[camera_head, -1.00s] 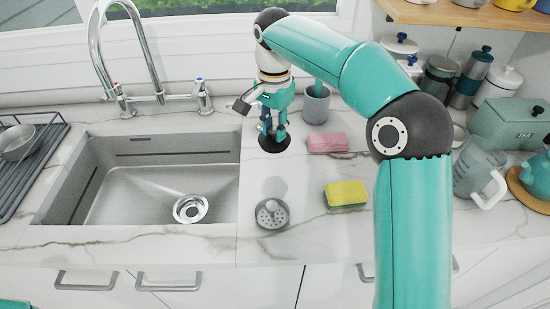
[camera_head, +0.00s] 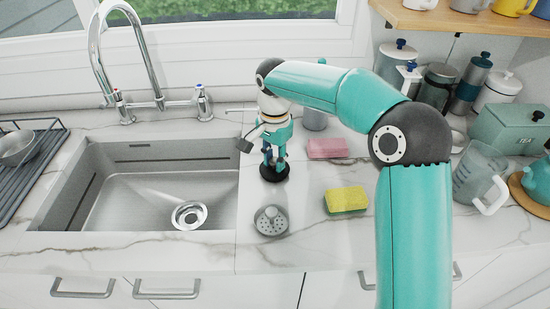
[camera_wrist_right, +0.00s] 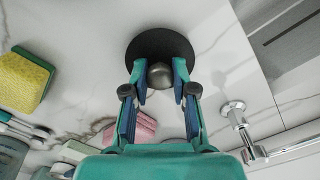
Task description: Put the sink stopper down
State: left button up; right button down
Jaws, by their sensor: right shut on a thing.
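The sink stopper is a black disc (camera_head: 274,175) with a rounded metal knob. It is over the marble counter to the right of the sink (camera_head: 112,199), at counter level or just above; I cannot tell if it touches. My right gripper (camera_head: 273,163) points down over it. In the right wrist view my right gripper (camera_wrist_right: 160,88) has its fingers on both sides of the knob (camera_wrist_right: 160,75), with the stopper's disc (camera_wrist_right: 150,44) beyond. A grey sink strainer (camera_head: 271,220) lies in front of the stopper. My left gripper is out of view.
A pink sponge (camera_head: 327,148) and a yellow-green sponge (camera_head: 346,200) lie to the right. A grey cup (camera_head: 314,119) stands behind. The faucet (camera_head: 124,105) rises behind the sink. A glass jug (camera_head: 478,173) stands at far right. The counter at the front is clear.

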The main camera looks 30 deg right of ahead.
jog(key=c, duration=0.9)
grip_release()
jog(key=shift+c, duration=0.2)
notch_tip(320, 180, up, 12)
jog(key=p, duration=0.2)
jog(key=shift+s, duration=0.1)
